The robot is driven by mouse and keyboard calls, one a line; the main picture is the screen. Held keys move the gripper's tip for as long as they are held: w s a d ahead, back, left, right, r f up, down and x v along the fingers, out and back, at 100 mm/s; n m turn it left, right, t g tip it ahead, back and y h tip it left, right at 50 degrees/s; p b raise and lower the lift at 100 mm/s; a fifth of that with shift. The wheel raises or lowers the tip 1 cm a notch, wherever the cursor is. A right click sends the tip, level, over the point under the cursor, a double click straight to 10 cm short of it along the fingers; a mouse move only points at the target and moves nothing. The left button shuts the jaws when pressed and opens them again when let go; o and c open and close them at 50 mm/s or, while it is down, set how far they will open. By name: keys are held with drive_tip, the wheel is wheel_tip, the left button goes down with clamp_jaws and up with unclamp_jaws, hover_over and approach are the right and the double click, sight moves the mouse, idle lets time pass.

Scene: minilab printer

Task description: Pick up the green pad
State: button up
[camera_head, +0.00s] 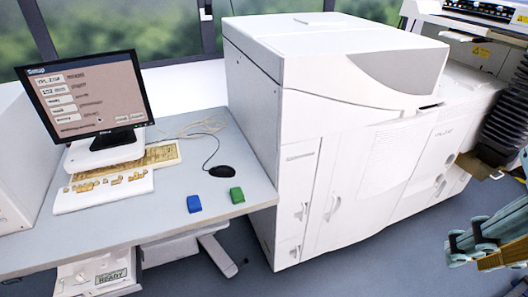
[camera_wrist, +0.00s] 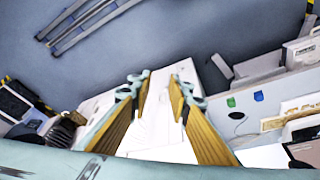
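The green pad (camera_head: 237,195) lies on the grey desk (camera_head: 160,215) near its right front corner in the head view. It shows small and far off in the wrist view (camera_wrist: 231,102). A blue pad (camera_head: 194,204) lies just left of it in the head view and also shows in the wrist view (camera_wrist: 258,96). My gripper (camera_wrist: 160,82) is open in the wrist view, its two fingers apart with nothing between them. In the head view my gripper (camera_head: 455,250) is at the lower right, over the floor and far from the green pad.
A large white printer (camera_head: 335,130) stands between the desk and my gripper. A black mouse (camera_head: 221,171), a keyboard (camera_head: 105,188) and a monitor (camera_head: 85,98) are on the desk behind and left of the pads. Blue-grey floor (camera_head: 350,265) is clear before the printer.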

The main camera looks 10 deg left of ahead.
drive_tip(key=o, duration=0.8)
drive_tip(key=shift+w, duration=0.1)
